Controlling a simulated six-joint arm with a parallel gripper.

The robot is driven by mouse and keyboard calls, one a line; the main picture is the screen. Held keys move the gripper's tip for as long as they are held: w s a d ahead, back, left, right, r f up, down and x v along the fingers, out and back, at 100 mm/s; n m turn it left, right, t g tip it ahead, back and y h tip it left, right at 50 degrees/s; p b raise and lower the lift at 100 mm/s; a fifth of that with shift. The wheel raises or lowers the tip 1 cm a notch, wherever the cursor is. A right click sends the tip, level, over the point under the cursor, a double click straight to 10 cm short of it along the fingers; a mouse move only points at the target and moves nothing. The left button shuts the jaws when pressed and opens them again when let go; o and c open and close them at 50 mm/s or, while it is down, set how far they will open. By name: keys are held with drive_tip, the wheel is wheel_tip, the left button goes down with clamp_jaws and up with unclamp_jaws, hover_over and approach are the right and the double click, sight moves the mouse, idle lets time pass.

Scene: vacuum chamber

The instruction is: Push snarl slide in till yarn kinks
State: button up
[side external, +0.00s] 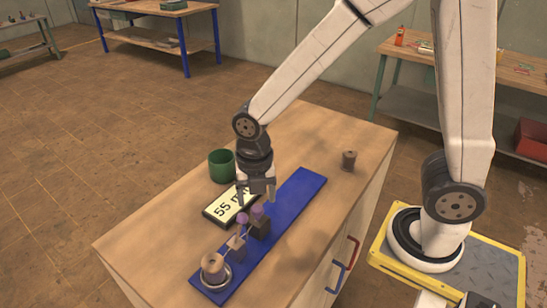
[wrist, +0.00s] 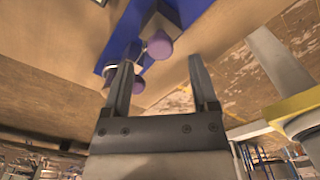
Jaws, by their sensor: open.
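A long blue board (side external: 296,197) lies on the wooden bench and carries a row of small parts. A tan spool (side external: 212,263) sits on a round holder at its near end. A grey-brown block (side external: 237,248) and a dark block (side external: 260,228) stand farther along, with purple knobs (side external: 243,218) beside them. I cannot tell which part is the snarl slide, and the yarn is too small to make out. In the wrist view, one purple knob (wrist: 159,45) shows near my fingertips. My gripper (side external: 256,200) is open, pointing down just above and behind the knobs; contact is unclear.
A display (side external: 230,205) reading "55" with a partly hidden unit lies left of the board. A green cup (side external: 222,166) stands behind it. A brown spool (side external: 348,161) stands at the right of the bench (side external: 150,235). The board's far end is clear.

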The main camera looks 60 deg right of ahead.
drive_tip(key=shift+r, duration=2.3)
drive_tip(key=s+d+f+m+t, duration=0.1)
drive_tip(key=d+m, duration=0.3)
drive_tip(key=m, duration=0.9)
drive_tip(key=s+d+f+m+t, duration=0.1)
drive_tip(key=d+f+m, duration=0.3)
drive_tip(key=m, duration=1)
drive_tip(key=shift+s+d+t, duration=0.3)
drive_tip(key=shift+s+d, duration=0.2)
drive_tip(key=shift+s, duration=0.15)
